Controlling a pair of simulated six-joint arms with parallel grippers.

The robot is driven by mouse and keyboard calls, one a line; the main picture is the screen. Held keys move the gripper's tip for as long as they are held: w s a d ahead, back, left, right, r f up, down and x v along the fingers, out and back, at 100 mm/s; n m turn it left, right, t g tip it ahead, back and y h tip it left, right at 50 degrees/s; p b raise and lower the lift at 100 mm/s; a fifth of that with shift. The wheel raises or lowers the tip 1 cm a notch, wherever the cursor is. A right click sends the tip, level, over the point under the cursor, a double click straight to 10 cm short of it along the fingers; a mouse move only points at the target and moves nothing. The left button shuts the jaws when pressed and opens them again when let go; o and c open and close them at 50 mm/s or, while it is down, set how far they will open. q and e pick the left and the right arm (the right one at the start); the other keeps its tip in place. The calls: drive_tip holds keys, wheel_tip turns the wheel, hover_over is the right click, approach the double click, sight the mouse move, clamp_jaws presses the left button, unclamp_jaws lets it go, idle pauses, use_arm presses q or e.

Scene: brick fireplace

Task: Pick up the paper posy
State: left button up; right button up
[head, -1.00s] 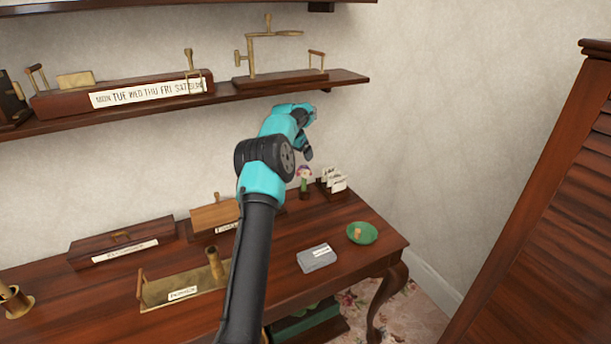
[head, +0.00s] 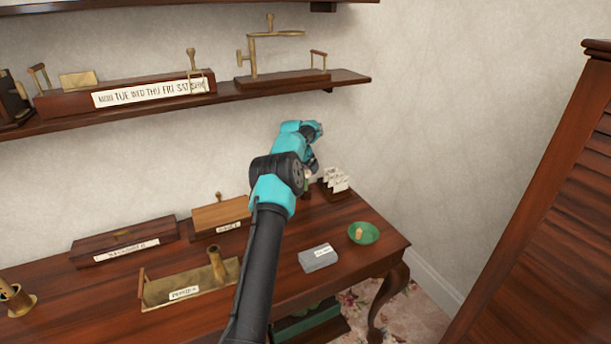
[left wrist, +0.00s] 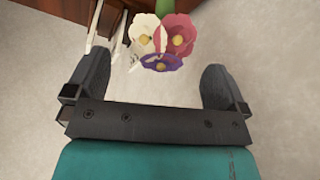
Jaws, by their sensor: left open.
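The paper posy (left wrist: 165,38) has white, red and purple flowers with yellow centres and a green stem. In the left wrist view it shows between the two fingers, toward their far ends. In the head view my left gripper (head: 314,163) is by the top of the posy and hides most of it. Only a small part of the posy and its dark base shows below the gripper. The gripper is open, with a finger on each side of the flowers in the left wrist view (left wrist: 155,78). I cannot tell whether either finger touches them. My right gripper is not in view.
A card rack (head: 336,184) stands close to the right of the posy. A green bowl (head: 372,233) and a grey box (head: 318,258) sit nearer the desk's front. The wall shelf (head: 340,80) is above my arm. A brass tray (head: 155,297) lies left.

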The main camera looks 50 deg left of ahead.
use_arm(q)
drive_tip(key=shift+x, duration=1.7)
drive_tip(key=shift+c, duration=0.4)
drive_tip(key=c, duration=0.9)
drive_tip(key=shift+o, duration=0.2)
drive_tip(key=shift+r, duration=0.1)
